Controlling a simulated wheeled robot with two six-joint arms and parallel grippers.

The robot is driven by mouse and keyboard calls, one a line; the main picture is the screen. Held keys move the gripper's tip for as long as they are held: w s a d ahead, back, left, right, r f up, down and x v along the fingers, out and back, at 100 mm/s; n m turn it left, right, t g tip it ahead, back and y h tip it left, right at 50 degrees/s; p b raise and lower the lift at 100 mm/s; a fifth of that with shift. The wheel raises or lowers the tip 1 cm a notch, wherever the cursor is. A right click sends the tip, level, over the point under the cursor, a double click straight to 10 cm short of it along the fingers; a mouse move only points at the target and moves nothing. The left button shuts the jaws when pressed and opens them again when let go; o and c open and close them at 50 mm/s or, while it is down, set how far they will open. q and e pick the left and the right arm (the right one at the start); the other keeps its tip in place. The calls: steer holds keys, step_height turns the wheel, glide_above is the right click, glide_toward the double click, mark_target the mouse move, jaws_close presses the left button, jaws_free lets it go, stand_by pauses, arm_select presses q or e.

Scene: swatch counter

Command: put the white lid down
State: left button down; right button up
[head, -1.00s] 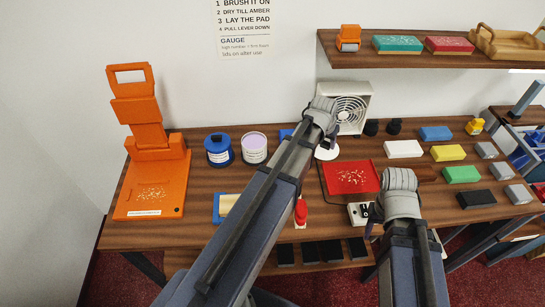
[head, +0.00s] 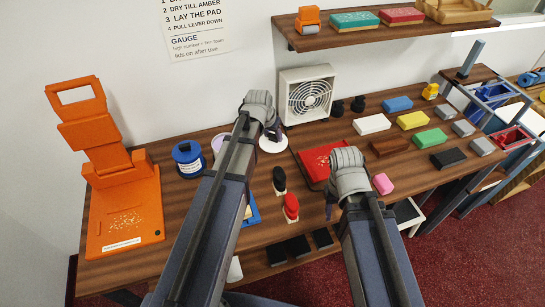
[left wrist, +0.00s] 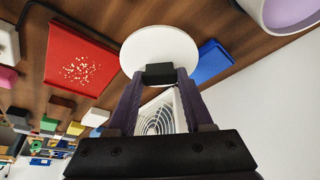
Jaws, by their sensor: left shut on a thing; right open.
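The white lid (head: 272,143) is a thin round disc, seen over the counter in front of the fan, left of the red pad. In the left wrist view the lid (left wrist: 160,45) shows nearly whole beyond the fingertips (left wrist: 160,73). I cannot tell whether it touches the wood. A pot with a lilac top (head: 217,142) is partly hidden behind my left arm; it also shows in the left wrist view (left wrist: 290,12). My right gripper (head: 331,208) is open and empty near the counter's front edge.
A blue-lidded pot (head: 188,157) and an orange press (head: 122,200) stand at the left. The red speckled pad (head: 315,161) lies right of the lid. The white fan (head: 307,94) is behind. Black (head: 279,180) and red (head: 291,207) handled items stand in front. Several coloured blocks fill the right.

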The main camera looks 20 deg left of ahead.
mark_target(272, 143)
arm_select(q)
step_height(272, 143, down, 5)
steer(key=b, duration=0.4)
steer(key=shift+f, duration=0.2)
steer(key=shift+f+b, duration=0.1)
steer(key=shift+b, duration=0.3)
step_height(272, 143, down, 4)
steer(key=b, duration=0.3)
steer(key=shift+r, duration=0.25)
steer(key=shift+f+b, duration=0.2)
steer(key=shift+b, duration=0.2)
steer(key=shift+c, duration=1.5)
jaws_free()
steer(key=shift+r, duration=0.1)
